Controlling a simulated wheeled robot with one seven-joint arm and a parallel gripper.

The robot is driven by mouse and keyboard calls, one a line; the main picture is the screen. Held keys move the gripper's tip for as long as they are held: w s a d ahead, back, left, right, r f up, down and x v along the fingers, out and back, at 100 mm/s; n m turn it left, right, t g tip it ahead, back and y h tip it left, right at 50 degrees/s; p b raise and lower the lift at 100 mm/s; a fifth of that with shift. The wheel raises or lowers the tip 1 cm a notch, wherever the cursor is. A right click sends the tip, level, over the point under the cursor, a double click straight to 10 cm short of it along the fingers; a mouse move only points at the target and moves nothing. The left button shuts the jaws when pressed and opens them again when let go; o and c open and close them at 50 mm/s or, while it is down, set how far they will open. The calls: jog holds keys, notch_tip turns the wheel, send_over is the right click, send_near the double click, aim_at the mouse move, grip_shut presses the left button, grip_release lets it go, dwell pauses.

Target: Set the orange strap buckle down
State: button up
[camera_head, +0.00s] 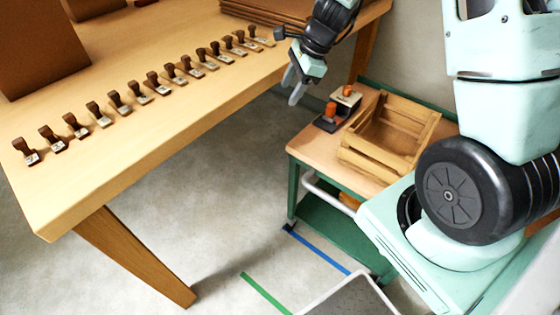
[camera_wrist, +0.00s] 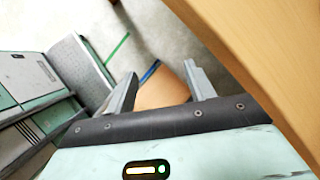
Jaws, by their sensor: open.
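My gripper (camera_head: 292,86) is open, beside the long table's right edge and left of the small cart. In the wrist view its two fingers stand apart (camera_wrist: 160,80) with nothing between them. Two small orange pieces are on the cart top: one orange piece (camera_head: 331,110) on a dark flat base, and another orange piece (camera_head: 347,90) on a pale block behind it. I cannot tell whether either is the strap buckle. My gripper is apart from both. The wrist view shows neither piece clearly.
A wooden crate (camera_head: 346,156) stands on the cart (camera_head: 308,148), right of the orange pieces. Several stamps with mostly brown handles line the long table (camera_head: 180,120). Brown boards (camera_head: 265,10) lie at its far end. Floor between table and cart is free.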

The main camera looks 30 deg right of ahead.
jog(key=s+a+r+n+g, duration=0.1)
jog(key=s+a+r+n, duration=0.1)
jog(key=s+a+n, duration=0.3)
jog(key=s+a+r+n+g, duration=0.1)
jog(key=a+r+n, duration=0.15)
jog(key=a, duration=0.45)
jog(key=s+a+r+n+h, duration=0.1)
jog(key=s+a+n, duration=0.3)
jog(key=s+n, duration=0.6)
jog(key=s+a+r+n+h, duration=0.2)
jog(key=s+a+n, duration=0.3)
jog(key=s+n, duration=0.6)
jog(key=shift+s+a+r+g, duration=0.25)
jog(key=shift+a+r+g, duration=0.05)
jog(key=shift+r, duration=0.15)
jog(key=shift+r, duration=0.1)
